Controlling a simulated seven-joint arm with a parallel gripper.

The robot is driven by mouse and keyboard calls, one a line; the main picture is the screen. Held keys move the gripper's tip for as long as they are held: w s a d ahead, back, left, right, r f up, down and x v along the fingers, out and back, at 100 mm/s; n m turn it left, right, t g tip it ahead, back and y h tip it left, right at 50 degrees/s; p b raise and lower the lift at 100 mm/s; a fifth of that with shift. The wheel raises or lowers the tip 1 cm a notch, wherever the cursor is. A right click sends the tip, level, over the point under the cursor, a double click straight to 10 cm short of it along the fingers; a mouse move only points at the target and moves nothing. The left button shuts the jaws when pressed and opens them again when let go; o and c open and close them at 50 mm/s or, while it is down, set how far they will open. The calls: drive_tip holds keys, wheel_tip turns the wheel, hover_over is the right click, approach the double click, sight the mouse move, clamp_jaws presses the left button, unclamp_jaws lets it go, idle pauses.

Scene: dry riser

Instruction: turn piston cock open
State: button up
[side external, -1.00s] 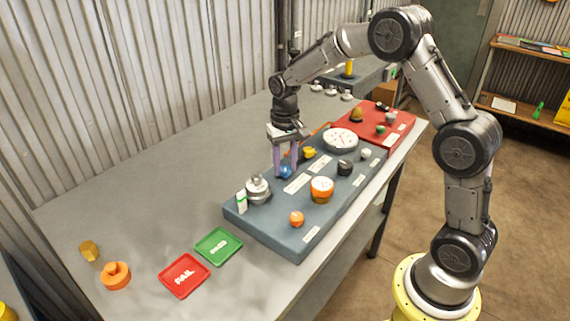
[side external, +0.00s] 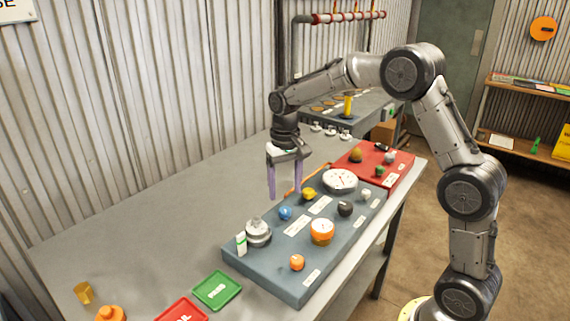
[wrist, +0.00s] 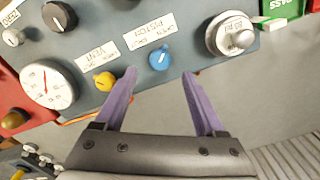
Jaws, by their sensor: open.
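The piston cock is a small blue knob (side external: 285,213) on the grey-blue panel (side external: 275,272). In the wrist view the blue knob (wrist: 160,58) sits beside an upside-down label reading PISTON (wrist: 149,30). Its exact pointing direction against the label's marks is hard to read. My gripper (side external: 284,192) has two purple fingers, open and empty, raised above the panel and just behind the blue knob. In the wrist view the gripper (wrist: 159,74) has its fingertips apart, with the knob beyond and between them, not touched.
A yellow vent knob (wrist: 105,81) is close to the left finger in the wrist view.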

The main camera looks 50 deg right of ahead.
wheel_tip(320, 180, up, 8)
drive_tip(key=shift+f, duration=0.1)
idle(0.4)
wheel_tip(320, 180, up, 7)
drive_tip(key=t, duration=0.2)
hover_over(284, 210)
drive_tip(key=s+a, duration=0.2)
drive_tip(key=s, duration=0.2)
drive_tip(key=s+a+r+n+t, duration=0.1)
drive_tip(key=s+a+r+n, duration=0.15)
drive_tip(key=s, duration=0.75)
drive_tip(key=s+a+f+n+t, duration=0.2)
drive_tip(key=s+f, duration=0.6)
drive_tip(key=s, duration=0.5)
drive_tip(key=shift+s+f+n+t, duration=0.3)
drive_tip(key=shift+f+n, duration=0.1)
drive_tip(key=shift+n, duration=0.15)
